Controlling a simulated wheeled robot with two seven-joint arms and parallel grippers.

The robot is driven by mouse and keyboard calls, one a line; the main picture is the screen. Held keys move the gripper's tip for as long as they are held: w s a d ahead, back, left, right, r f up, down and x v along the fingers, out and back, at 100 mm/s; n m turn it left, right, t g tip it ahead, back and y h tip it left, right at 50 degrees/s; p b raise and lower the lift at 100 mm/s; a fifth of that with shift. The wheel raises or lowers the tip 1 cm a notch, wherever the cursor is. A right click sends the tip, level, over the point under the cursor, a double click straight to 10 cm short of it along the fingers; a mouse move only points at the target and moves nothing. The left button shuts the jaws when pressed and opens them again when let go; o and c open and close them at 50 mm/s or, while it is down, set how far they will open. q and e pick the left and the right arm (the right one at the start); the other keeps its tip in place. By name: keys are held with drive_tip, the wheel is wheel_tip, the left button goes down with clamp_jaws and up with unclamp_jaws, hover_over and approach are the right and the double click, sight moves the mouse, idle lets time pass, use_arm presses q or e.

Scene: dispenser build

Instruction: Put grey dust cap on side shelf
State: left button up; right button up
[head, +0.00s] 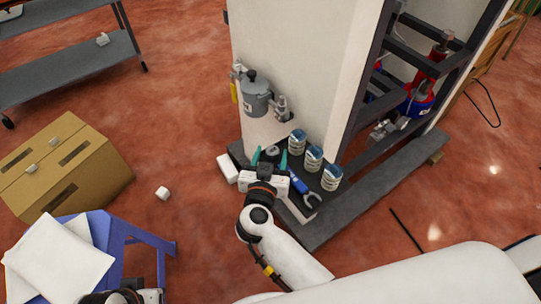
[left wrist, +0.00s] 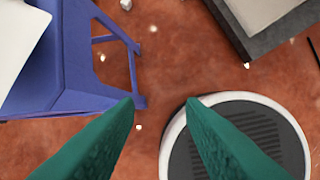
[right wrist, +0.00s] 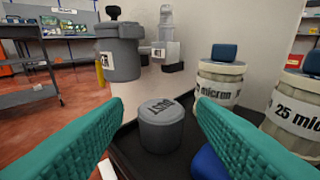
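The grey dust cap (right wrist: 162,126), a short cylinder with dark lettering on top, stands upright on a dark ledge (right wrist: 125,140). In the head view the cap (head: 272,150) is small and shows just past the right fingertips. My right gripper (head: 270,158) is open, its teal fingers spread to either side of the cap in the right wrist view (right wrist: 160,105); contact is not visible. My left gripper (left wrist: 161,102) is open and empty, above the floor between a blue stand and a round base. I cannot tell for certain which surface is the side shelf.
Jars labelled micron (head: 313,158) and a blue-handled wrench (head: 302,188) are beside the right gripper. A grey canister (head: 256,95) hangs on the white cabinet (head: 290,50). A grey metal shelf unit (head: 60,75), cardboard box (head: 65,165) and blue stand (head: 110,240) are left.

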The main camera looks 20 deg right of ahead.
drive_tip(key=shift+r, duration=0.1)
drive_tip(key=shift+s+a+r, duration=0.1)
drive_tip(key=shift+s+a, duration=0.05)
drive_tip(key=shift+s, duration=0.15)
use_arm(q)
drive_tip(key=p+x, duration=0.2)
drive_tip(key=x, duration=0.5)
drive_tip(key=shift+s+f+g, duration=0.25)
drive_tip(key=shift+f+g, duration=0.05)
drive_tip(key=shift+f, duration=0.1)
use_arm(e)
drive_tip(key=v, duration=1.1)
use_arm(q)
drive_tip(key=shift+d, duration=0.1)
use_arm(e)
drive_tip(key=shift+s+a, duration=0.1)
drive_tip(key=shift+s, duration=0.1)
